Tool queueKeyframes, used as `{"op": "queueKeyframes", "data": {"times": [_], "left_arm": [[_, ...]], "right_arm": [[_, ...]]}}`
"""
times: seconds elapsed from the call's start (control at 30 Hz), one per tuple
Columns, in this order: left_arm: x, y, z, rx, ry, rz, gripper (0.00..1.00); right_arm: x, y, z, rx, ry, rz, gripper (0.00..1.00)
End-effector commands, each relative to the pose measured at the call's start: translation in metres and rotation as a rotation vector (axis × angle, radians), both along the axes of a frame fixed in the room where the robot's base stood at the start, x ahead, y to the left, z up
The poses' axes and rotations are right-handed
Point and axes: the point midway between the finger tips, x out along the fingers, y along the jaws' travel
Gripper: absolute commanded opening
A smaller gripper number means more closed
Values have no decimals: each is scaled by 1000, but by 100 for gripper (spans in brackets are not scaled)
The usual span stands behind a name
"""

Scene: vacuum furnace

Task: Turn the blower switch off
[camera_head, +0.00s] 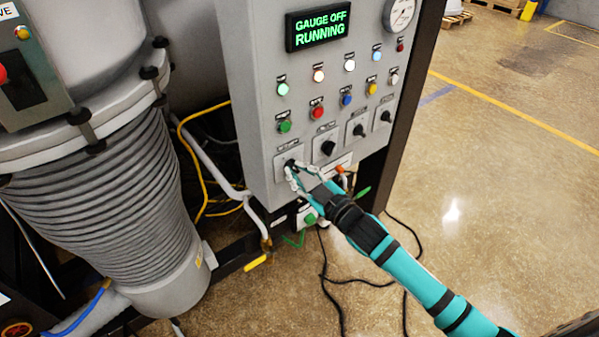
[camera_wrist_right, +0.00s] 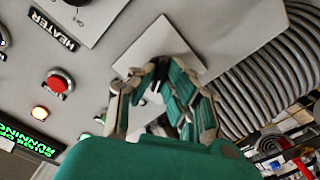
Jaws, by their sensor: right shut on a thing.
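A row of black rotary switches runs along the bottom of the grey control panel (camera_head: 262,130). My right gripper (camera_head: 292,168) is at the leftmost switch and its fingers are closed around the knob. In the right wrist view, the gripper (camera_wrist_right: 157,82) has its fingers on both sides of a dark knob on a light square plate (camera_wrist_right: 158,42). The fingers hide most of this knob, so I cannot tell which way it points. Its label is too small to read. The neighbouring switch (camera_head: 327,148) carries a label (camera_wrist_right: 52,30) reading HEATER. My left gripper is not in view.
A green-lit display (camera_head: 319,26) reads GAUGE OFF RUNNING. Coloured buttons and lamps sit above the switches, with a round gauge (camera_head: 398,14) at the top. A ribbed grey vessel (camera_head: 110,200) stands left. Cables lie below the panel. The floor (camera_head: 490,170) to the right is clear.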

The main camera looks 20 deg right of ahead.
Motion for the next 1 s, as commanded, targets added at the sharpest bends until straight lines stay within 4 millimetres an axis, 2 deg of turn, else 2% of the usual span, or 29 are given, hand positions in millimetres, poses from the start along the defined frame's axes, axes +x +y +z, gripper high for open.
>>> {"op": "queueKeyframes", "data": {"times": [0.07,0.1,0.27,0.53,0.67,1.0], "left_arm": [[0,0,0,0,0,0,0],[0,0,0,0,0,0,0],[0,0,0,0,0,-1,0],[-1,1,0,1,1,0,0],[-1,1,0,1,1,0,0],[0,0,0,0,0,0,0]], "right_arm": [[0,0,2,-3,-5,0,0],[0,0,2,-3,-5,0,14],[0,0,1,-2,-3,0,34],[-1,0,0,-1,0,0,34],[-11,-4,-1,-1,2,0,34],[-78,-28,-2,-2,4,0,34]]}}
